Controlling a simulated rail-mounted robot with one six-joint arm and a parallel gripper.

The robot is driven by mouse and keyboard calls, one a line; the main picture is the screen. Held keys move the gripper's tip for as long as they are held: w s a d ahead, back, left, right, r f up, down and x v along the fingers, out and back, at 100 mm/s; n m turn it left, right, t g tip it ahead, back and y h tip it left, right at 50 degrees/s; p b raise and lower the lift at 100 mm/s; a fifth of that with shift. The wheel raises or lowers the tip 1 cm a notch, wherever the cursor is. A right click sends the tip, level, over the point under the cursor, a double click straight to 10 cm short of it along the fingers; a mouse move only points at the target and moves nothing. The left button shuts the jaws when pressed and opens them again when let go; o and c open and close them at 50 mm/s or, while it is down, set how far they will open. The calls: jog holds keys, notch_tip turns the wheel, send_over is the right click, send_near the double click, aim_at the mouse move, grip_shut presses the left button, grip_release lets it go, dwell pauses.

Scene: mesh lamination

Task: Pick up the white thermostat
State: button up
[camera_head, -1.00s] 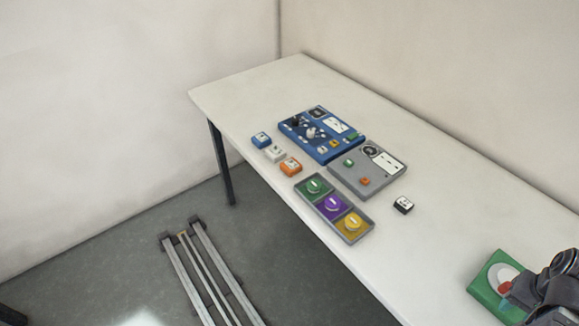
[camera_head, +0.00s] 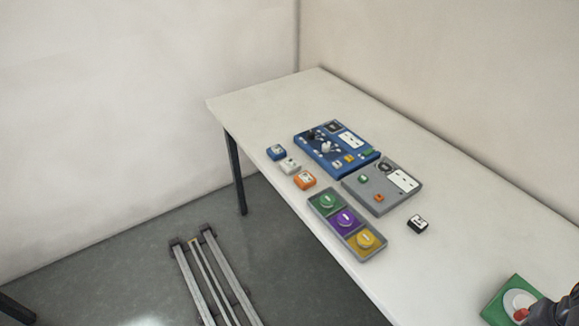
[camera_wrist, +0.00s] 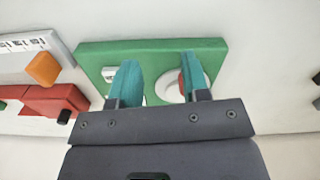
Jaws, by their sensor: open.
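Two white pieces could be the thermostat, and I cannot tell which. One is a round white disc (camera_head: 517,301) with a red part, on a green board (camera_head: 496,309) at the lower right. The other is a small white block (camera_head: 290,166) between a blue and an orange block. In the wrist view, my gripper (camera_wrist: 160,78) has its two teal fingers apart over the green board (camera_wrist: 150,50). The white disc (camera_wrist: 171,88) lies between the fingers, near the right one, which partly hides its red part. I see nothing gripped.
A blue panel (camera_head: 312,155), a grey panel (camera_head: 372,201) and a grey tray (camera_head: 335,228) of coloured dials stand mid-table. A black-and-white block (camera_head: 418,224) is nearby. In the wrist view, a red block (camera_wrist: 55,100) and an orange piece (camera_wrist: 42,68) lie left of the board.

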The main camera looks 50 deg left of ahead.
dwell(0.4)
jog(key=o, duration=0.6)
